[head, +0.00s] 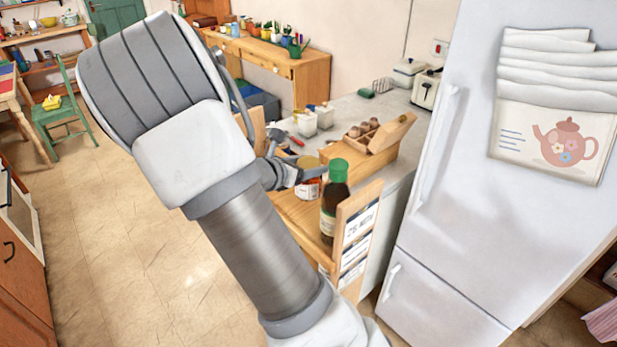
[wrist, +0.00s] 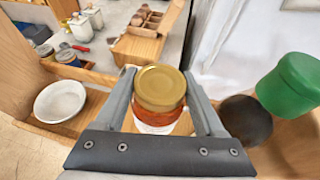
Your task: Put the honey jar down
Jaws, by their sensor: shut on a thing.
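The honey jar has a gold lid and orange-red sides with a white lower part. In the wrist view the jar (wrist: 160,90) stands upright between the two fingers of my gripper (wrist: 158,92), which are shut on it. In the head view the jar (head: 308,188) is partly hidden by my gripper (head: 296,176) and a green-capped bottle. It is over the wooden shelf unit (head: 297,212) at the counter end. I cannot tell whether its base touches the wood.
The dark green-capped bottle (head: 335,205) stands close to the jar's right; its cap (wrist: 290,88) is large in the wrist view. A dark round top (wrist: 246,121) is also at right. A white bowl (wrist: 60,101) lies left. An egg box (head: 372,137) is behind. The fridge (head: 470,200) stands right.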

